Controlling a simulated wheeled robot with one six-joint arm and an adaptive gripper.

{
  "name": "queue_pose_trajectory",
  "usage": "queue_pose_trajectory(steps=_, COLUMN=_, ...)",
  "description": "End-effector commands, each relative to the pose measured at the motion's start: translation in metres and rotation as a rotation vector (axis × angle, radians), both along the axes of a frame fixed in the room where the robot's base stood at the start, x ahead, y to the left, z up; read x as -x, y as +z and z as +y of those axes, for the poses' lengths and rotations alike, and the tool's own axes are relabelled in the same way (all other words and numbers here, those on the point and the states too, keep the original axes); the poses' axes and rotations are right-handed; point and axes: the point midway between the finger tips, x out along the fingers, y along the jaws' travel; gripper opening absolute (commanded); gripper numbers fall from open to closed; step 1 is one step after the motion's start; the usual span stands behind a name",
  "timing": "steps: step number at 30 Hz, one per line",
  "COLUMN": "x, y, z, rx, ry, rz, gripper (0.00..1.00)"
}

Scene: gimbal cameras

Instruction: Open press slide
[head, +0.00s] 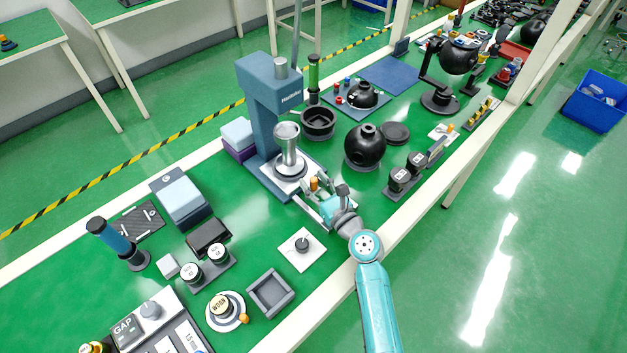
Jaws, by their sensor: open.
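The blue-grey press (262,122) stands upright on the green bench, left of centre at the back. A metal cylinder (289,150) sits on its round base plate under the head. A pale slide (308,207) reaches from the press base toward the front right. A small orange knob (314,184) shows beside my gripper. My gripper (322,204) is open at the front end of the slide, close to the knob. I cannot tell whether it touches the knob or slide. My wrist hides part of this area.
A black round vessel (365,147) stands right of the press. Two labelled weights (404,176) stand near the bench's front edge. A white plate with a black knob (302,248) and an empty grey tray (270,291) lie front left. A bench post rises at right.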

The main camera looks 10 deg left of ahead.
Motion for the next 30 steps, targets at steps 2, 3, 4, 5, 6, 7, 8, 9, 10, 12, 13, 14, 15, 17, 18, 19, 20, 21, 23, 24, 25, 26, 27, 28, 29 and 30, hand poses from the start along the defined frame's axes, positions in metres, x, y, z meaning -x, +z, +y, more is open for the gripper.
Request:
queue_pose_trajectory(steps=2, x=-0.003, y=0.0, z=0.003, rx=0.0, ry=0.001, rz=0.0, gripper=0.47)
queue_pose_trajectory(steps=3, x=-0.004, y=0.0, z=0.004, rx=0.0, ry=0.001, rz=0.0, gripper=0.47)
queue_pose_trajectory(steps=4, x=-0.004, y=0.0, z=0.004, rx=0.0, ry=0.001, rz=0.0, gripper=0.47)
queue_pose_trajectory(steps=5, x=-0.004, y=0.0, z=0.005, rx=0.0, ry=0.001, rz=0.0, gripper=0.47)
queue_pose_trajectory(steps=6, x=-0.005, y=0.0, z=0.005, rx=0.0, ry=0.001, rz=0.0, gripper=0.47)
queue_pose_trajectory(steps=7, x=-0.005, y=0.0, z=0.005, rx=0.0, ry=0.001, rz=0.0, gripper=0.47)
queue_pose_trajectory(steps=8, x=-0.005, y=0.0, z=0.005, rx=0.0, ry=0.001, rz=0.0, gripper=0.47)
queue_pose_trajectory(steps=9, x=-0.005, y=0.0, z=0.005, rx=0.0, ry=0.001, rz=0.0, gripper=0.47)
queue_pose_trajectory(steps=10, x=-0.005, y=0.0, z=0.005, rx=0.0, ry=0.001, rz=0.0, gripper=0.47)
queue_pose_trajectory(steps=12, x=-0.004, y=0.0, z=0.004, rx=0.0, ry=0.001, rz=0.0, gripper=0.42)
queue_pose_trajectory(steps=13, x=-0.005, y=0.0, z=0.004, rx=0.0, ry=0.0, rz=0.0, gripper=0.35)
queue_pose_trajectory(steps=14, x=-0.005, y=0.0, z=0.004, rx=0.0, ry=0.0, rz=0.0, gripper=0.28)
queue_pose_trajectory(steps=15, x=-0.004, y=0.0, z=0.004, rx=0.0, ry=0.0, rz=0.0, gripper=0.17)
queue_pose_trajectory(steps=17, x=-0.004, y=0.0, z=0.004, rx=0.0, ry=0.0, rz=0.0, gripper=0.03)
queue_pose_trajectory(steps=18, x=-0.004, y=0.0, z=0.004, rx=0.0, ry=0.0, rz=0.0, gripper=0.0)
queue_pose_trajectory(steps=19, x=-0.004, y=0.0, z=0.004, rx=0.0, ry=0.0, rz=0.0, gripper=0.0)
queue_pose_trajectory(steps=20, x=-0.004, y=0.0, z=0.004, rx=0.0, ry=0.0, rz=0.0, gripper=0.0)
queue_pose_trajectory(steps=21, x=-0.004, y=0.0, z=0.004, rx=0.0, ry=0.0, rz=0.0, gripper=0.0)
queue_pose_trajectory(steps=23, x=-0.004, y=0.0, z=0.004, rx=0.0, ry=0.0, rz=0.0, gripper=0.0)
queue_pose_trajectory(steps=24, x=-0.004, y=0.0, z=0.004, rx=0.0, ry=0.0, rz=0.0, gripper=0.0)
queue_pose_trajectory(steps=25, x=-0.003, y=0.0, z=0.003, rx=0.001, ry=0.0, rz=0.001, gripper=0.0)
queue_pose_trajectory(steps=26, x=-0.002, y=-0.001, z=0.001, rx=0.001, ry=-0.001, rz=0.001, gripper=0.0)
queue_pose_trajectory(steps=27, x=0.0, y=-0.001, z=-0.003, rx=0.0, ry=-0.002, rz=0.001, gripper=0.0)
queue_pose_trajectory(steps=28, x=0.002, y=-0.001, z=-0.007, rx=0.0, ry=-0.003, rz=0.001, gripper=0.0)
queue_pose_trajectory(steps=29, x=0.006, y=-0.001, z=-0.011, rx=0.0, ry=-0.004, rz=0.001, gripper=0.0)
queue_pose_trajectory(steps=30, x=0.011, y=-0.002, z=-0.018, rx=0.001, ry=-0.003, rz=0.002, gripper=0.0)
